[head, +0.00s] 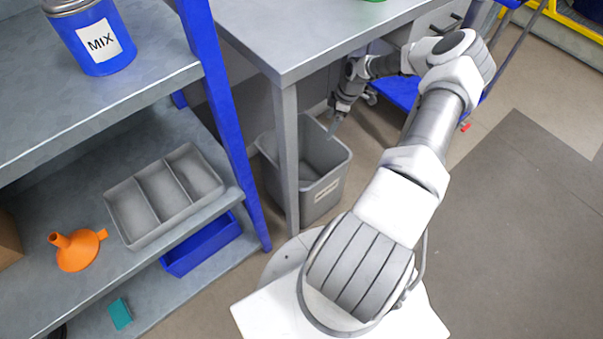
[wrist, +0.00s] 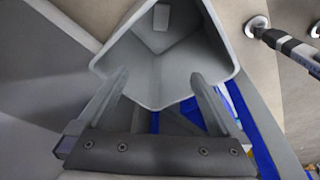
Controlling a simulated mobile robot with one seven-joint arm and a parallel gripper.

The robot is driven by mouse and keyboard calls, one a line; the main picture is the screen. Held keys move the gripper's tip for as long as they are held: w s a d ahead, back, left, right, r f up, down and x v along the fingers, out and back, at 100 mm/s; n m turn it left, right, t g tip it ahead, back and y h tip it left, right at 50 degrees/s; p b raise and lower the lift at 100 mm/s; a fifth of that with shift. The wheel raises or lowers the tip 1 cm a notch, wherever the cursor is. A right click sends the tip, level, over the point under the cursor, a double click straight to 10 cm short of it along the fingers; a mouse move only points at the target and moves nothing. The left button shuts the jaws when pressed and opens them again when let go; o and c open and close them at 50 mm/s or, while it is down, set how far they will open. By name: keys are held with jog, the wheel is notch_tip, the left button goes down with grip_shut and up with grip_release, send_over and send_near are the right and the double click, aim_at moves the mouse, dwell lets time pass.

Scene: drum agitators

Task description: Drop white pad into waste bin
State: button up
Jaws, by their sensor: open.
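The grey waste bin (head: 337,169) stands on the floor under the table, with a pale label on its front. My gripper (head: 333,128) is above the bin's opening at the back right, pointing down. In the wrist view my gripper (wrist: 160,79) is open, with nothing between its fingers. The bin (wrist: 215,55) fills the upper middle of that view, and I look into it. A small pale rectangle, likely the white pad (wrist: 161,17), shows inside the bin, apart from my fingers. The head view does not show the pad.
A table leg (head: 286,160) stands right beside the bin. A blue shelf post (head: 232,125) is at left. The shelves hold a grey divided tray (head: 135,213), an orange funnel (head: 78,251) and a blue MIX tin (head: 75,50).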

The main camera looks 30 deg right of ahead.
jog(key=s+d+p, duration=0.1)
jog(key=s+d, duration=0.2)
jog(key=d, duration=0.2)
jog(key=shift+s, duration=0.4)
